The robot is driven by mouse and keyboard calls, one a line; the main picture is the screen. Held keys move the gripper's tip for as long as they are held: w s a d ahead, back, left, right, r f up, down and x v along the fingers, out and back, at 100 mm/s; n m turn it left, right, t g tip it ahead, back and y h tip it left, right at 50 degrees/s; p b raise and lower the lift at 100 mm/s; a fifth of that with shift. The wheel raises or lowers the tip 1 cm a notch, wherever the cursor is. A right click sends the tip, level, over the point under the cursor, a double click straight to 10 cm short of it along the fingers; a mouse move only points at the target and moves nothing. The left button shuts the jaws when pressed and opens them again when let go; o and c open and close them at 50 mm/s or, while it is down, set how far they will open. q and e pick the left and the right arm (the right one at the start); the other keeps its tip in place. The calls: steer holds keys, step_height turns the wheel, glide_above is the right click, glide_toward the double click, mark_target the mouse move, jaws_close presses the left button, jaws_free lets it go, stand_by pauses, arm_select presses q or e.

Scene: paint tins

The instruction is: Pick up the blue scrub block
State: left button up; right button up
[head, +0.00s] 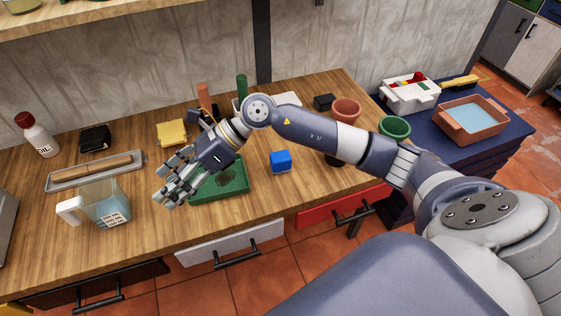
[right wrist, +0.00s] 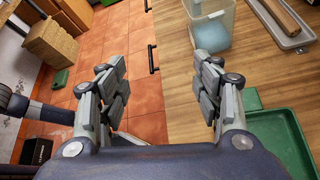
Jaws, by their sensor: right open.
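The blue scrub block (head: 281,161) sits on the wooden table (head: 300,195), just right of a green tray (head: 235,188). My right gripper (head: 170,180) is open and empty above the table at the left end of the green tray, left of the block. In the right wrist view my right gripper (right wrist: 160,88) shows its two fingers wide apart, over the table's front edge and the floor. The block does not show in the right wrist view. My left gripper is not in view.
A clear jug (head: 106,207) stands left of my right gripper; it also shows in the right wrist view (right wrist: 212,22). A yellow sponge (head: 171,133) lies behind the gripper. A terracotta pot (head: 346,110) and a green pot (head: 394,127) stand right of the block. The table's front strip is clear.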

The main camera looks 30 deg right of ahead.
steer(key=w+d+f+n+g+h, duration=0.1)
steer(key=d+f+h, duration=0.15)
steer(key=d, duration=0.35)
steer(key=w+d+f+n+h, duration=0.1)
steer(key=d+f+h, duration=0.15)
steer(key=d, duration=0.35)
steer(key=r+g+h, duration=0.1)
steer(key=h, duration=0.6)
glide_above(280, 155)
steer(key=shift+a+r, duration=0.15)
steer(key=shift+a, duration=0.2)
steer(key=shift+s+d+f+m, duration=0.1)
steer(key=shift+d+f+m, duration=0.15)
steer(key=shift+d+m, duration=0.05)
step_height(280, 155, down, 5)
steer(key=shift+r, duration=0.2)
steer(key=shift+d+f+p, duration=0.1)
steer(key=shift+f+p, duration=0.75)
steer(key=shift+f, duration=1.9)
steer(key=shift+c, duration=0.6)
steer(key=c, duration=1.1)
